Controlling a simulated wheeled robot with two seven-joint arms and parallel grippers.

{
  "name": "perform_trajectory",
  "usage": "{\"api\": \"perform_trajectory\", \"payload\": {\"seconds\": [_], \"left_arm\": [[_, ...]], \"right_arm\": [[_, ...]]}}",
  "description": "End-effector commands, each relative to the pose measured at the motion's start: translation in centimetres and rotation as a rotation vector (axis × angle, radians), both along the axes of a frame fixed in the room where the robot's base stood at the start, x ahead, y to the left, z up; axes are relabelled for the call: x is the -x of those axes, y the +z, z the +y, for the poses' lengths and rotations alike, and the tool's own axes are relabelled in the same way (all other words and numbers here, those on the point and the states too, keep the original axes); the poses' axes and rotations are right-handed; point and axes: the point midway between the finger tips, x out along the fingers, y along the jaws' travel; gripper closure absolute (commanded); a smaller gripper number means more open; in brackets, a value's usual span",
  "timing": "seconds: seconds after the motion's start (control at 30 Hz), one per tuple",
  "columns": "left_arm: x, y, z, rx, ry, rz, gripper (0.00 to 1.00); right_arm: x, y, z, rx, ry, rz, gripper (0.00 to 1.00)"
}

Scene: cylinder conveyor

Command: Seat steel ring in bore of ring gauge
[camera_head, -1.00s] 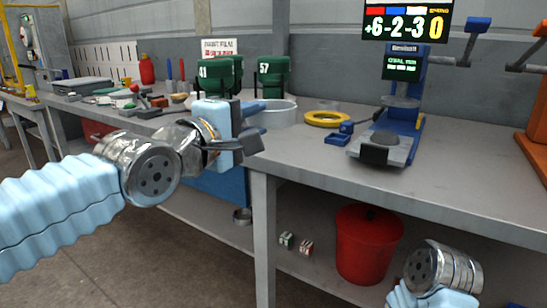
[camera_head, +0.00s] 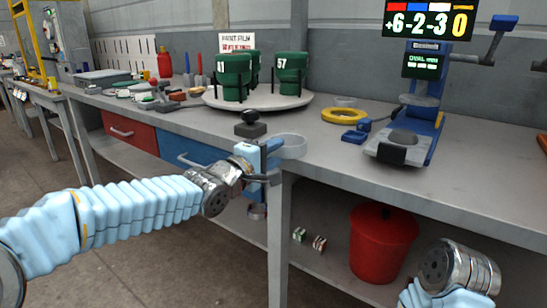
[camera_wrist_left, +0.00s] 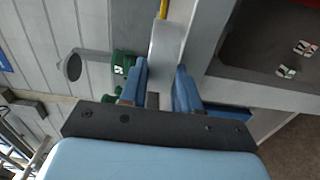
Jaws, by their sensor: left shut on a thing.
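A steel ring (camera_head: 292,146), plain grey and wide, is held in my left gripper (camera_head: 274,166), near the bench's front edge. In the left wrist view the grey ring wall (camera_wrist_left: 165,45) stands between the two blue fingers (camera_wrist_left: 160,88), partly hidden by them. A yellow ring (camera_head: 344,115), which looks like the ring gauge, lies flat on the bench, to the right of and beyond the held ring and apart from it. Its bore shows only as a thin slanted opening. My right wrist shows at the lower right; its gripper is out of frame.
A blue press-like stand (camera_head: 425,120) is right of the yellow ring, with a blue block (camera_head: 354,136) between. A round platform (camera_head: 290,102) with green containers stands behind. A black knob on a block (camera_head: 250,124) is left of the held ring. A red bin (camera_head: 378,250) sits below.

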Motion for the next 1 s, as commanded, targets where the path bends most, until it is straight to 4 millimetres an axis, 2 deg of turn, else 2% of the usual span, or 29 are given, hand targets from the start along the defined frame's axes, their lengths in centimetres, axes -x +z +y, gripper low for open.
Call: {"api": "perform_trajectory", "payload": {"seconds": [0.03,0.37,0.4,0.57,0.87,1.0], "left_arm": [[0.0,-0.5,0.0,0.001,0.000,-0.002,1.00],[0.0,-0.8,0.0,0.003,0.001,0.000,1.00],[0.0,-0.8,0.0,0.002,0.001,0.000,0.65],[0.0,-0.7,0.0,0.001,0.001,0.000,0.43],[0.0,-0.4,0.0,0.001,0.001,-0.002,0.43],[1.3,-0.4,1.1,0.001,0.003,-0.002,0.43]], "right_arm": [[0.0,-0.2,-0.1,0.001,-0.001,0.000,1.00],[-0.1,-0.4,-0.1,0.001,-0.002,-0.001,1.00],[-0.1,-0.3,-0.1,0.002,-0.002,-0.001,1.00],[-0.1,-0.3,-0.1,0.001,-0.002,-0.001,1.00],[0.0,0.0,-0.1,0.001,-0.001,0.000,1.00],[0.0,-0.2,0.0,0.000,0.000,-0.001,1.00]]}}
